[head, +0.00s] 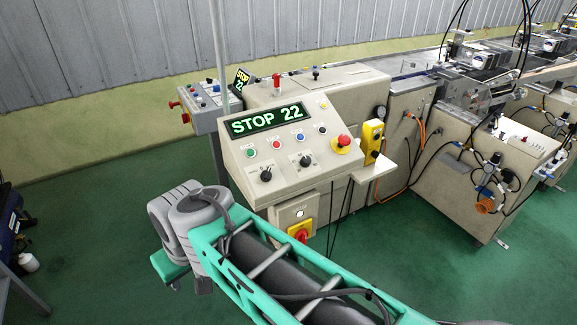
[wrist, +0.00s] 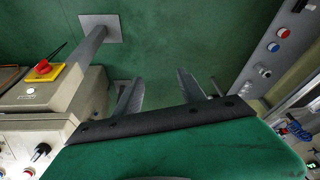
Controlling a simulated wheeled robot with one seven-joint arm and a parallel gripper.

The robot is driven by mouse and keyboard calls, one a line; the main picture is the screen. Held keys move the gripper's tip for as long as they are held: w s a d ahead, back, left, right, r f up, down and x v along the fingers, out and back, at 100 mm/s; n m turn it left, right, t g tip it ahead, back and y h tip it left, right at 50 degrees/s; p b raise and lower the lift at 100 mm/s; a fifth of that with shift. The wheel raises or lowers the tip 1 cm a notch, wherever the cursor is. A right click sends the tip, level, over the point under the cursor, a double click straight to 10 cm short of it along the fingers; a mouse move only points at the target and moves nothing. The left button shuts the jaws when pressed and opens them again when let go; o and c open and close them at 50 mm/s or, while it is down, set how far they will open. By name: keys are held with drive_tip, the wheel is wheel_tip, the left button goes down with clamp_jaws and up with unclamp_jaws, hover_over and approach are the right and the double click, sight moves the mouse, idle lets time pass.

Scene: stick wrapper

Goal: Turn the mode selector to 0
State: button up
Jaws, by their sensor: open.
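The sloped control panel (head: 285,178) stands in the middle of the head view, under a display reading STOP 22. It carries two black knobs, a left one (head: 266,175) and a right one (head: 306,160). Their labels are too small to read, so I cannot tell which is the mode selector or its setting. In the wrist view, a black knob (wrist: 40,152) shows at the lower left. My gripper (wrist: 158,77) is open and empty, its fingers apart over green floor, to one side of the panel and touching nothing. In the head view its fingers cannot be made out.
A red-and-yellow rotary switch (head: 300,231) sits on the box below the panel; it also shows in the wrist view (wrist: 44,70). A red mushroom button (head: 343,141) is at the panel's right. A grey side box (head: 208,102) stands behind left. Green floor (head: 95,205) is clear at left.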

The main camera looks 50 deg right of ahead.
drive_tip(key=w+d+r+m+p, duration=0.3)
drive_tip(key=w+d+r+m, duration=0.1)
drive_tip(key=w+d+r, duration=0.3)
drive_tip(key=m+y+p, duration=0.2)
drive_tip(key=m+p, duration=0.1)
drive_tip(key=m, duration=0.4)
approach(268, 171)
drive_tip(key=f, duration=0.1)
drive_tip(key=b+x, duration=0.3)
drive_tip(key=x, duration=0.4)
drive_tip(key=shift+w+a+f, duration=0.15)
drive_tip(key=shift+a+f, duration=0.05)
drive_tip(key=shift+w+a+f, duration=0.1)
drive_tip(key=shift+w+f, duration=0.05)
drive_tip(key=shift+f, duration=0.2)
drive_tip(key=shift+c, duration=0.6)
clamp_jaws()
